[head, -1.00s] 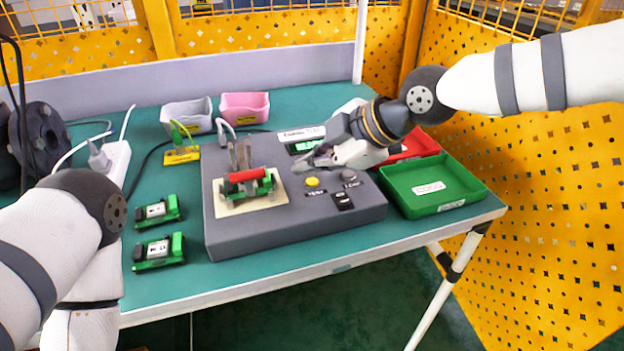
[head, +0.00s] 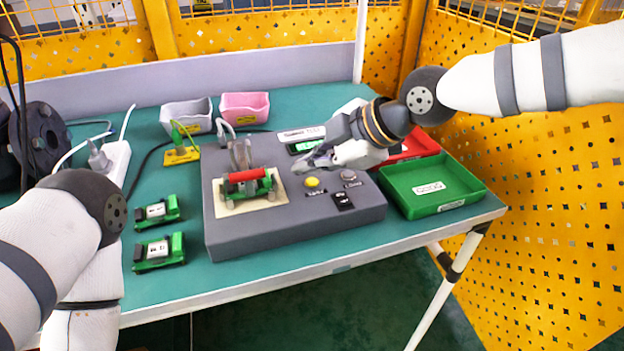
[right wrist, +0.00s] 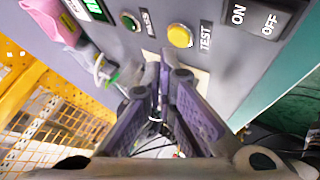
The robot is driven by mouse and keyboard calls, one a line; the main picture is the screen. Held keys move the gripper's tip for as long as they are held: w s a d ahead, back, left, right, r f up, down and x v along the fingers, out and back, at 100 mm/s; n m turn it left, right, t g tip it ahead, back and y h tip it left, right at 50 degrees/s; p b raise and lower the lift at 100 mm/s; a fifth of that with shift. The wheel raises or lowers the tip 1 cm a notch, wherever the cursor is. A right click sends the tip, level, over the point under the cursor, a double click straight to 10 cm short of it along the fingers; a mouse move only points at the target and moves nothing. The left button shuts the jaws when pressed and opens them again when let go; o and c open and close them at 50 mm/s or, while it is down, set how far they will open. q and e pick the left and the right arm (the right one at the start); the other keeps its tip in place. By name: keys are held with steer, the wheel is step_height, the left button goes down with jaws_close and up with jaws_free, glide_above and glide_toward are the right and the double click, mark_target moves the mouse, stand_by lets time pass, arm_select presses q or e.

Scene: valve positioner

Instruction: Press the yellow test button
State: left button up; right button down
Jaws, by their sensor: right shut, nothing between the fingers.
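The yellow test button (head: 312,182) sits on top of the grey test box (head: 300,222), near its right part. It also shows in the right wrist view (right wrist: 180,36), above the fingertips, with the TEST label beside it. My right gripper (head: 300,166) is shut and empty. Its tips hover over the box just behind and left of the button, apart from it. In the right wrist view the fingers (right wrist: 163,68) meet below the button. A green-and-red part (head: 247,182) stands in the fixture on the box's pale plate. My left gripper is out of view.
Green (head: 440,186) and red (head: 415,146) trays stand at the right. Two green modules (head: 158,252) lie left of the box. A display (head: 304,146) is behind the gripper.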

mark_target(311, 184)
steer(key=shift+f, duration=0.4)
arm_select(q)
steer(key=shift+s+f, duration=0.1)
arm_select(e)
steer(key=shift+f, duration=0.45)
stand_by(0.5)
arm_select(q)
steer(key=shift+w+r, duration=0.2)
arm_select(e)
steer(key=shift+r, duration=0.85)
steer(key=shift+r+p, duration=0.5)
steer(key=shift+r, duration=2.05)
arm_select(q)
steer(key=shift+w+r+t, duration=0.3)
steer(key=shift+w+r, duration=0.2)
arm_select(e)
steer(key=shift+f, duration=0.1)
